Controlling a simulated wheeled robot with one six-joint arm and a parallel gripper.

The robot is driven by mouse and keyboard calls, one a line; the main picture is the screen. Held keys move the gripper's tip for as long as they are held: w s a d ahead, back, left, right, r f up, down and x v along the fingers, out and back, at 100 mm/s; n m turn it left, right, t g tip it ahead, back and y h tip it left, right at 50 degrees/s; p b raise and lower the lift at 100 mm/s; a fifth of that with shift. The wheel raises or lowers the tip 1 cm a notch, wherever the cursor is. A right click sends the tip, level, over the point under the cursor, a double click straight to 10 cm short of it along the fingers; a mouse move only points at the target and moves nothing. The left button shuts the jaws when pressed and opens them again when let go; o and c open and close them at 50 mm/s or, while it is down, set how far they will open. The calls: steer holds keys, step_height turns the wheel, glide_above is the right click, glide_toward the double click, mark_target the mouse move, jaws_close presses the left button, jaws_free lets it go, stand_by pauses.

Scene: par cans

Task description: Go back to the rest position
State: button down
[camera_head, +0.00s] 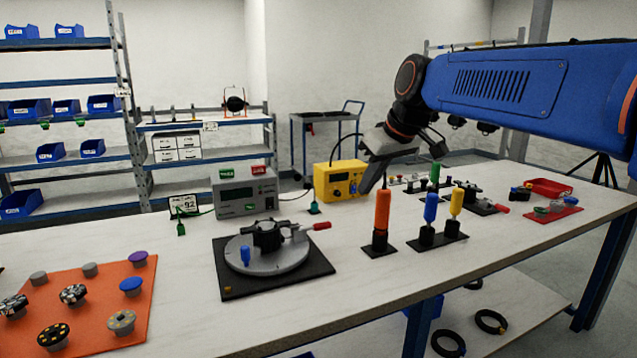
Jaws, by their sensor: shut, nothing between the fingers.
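My blue arm reaches in from the right, above the workbench (330,300). My gripper (368,186) hangs from the dark wrist, tilted down and to the left. Its grey body partly covers the yellow instrument box (340,182). The fingers look shut and nothing shows between them. In the picture its tip lies just above the orange-handled tool (382,215), which stands upright in a black holder. I cannot tell how far apart they are in depth.
A round fixture (265,262) with a red-handled clamp sits on a black plate. Blue (430,209) and yellow (456,203) handles stand upright nearby. An orange mat (110,300) with several knobs lies at left. A grey power supply (245,196) stands behind. The front middle of the bench is clear.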

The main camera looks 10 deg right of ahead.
steer(key=s+d+f+m+h, duration=0.1)
steer(key=s+d+f, duration=0.3)
steer(key=s+f, duration=0.8)
steer(key=s+d+f+m+h, duration=0.1)
steer(key=s+d+f+m, duration=0.3)
steer(key=s+f, duration=0.8)
steer(key=s+d, duration=0.1)
steer(key=s, duration=0.3)
steer(key=shift+f+m+g+h, duration=0.3)
steer(key=shift+g+h, duration=0.1)
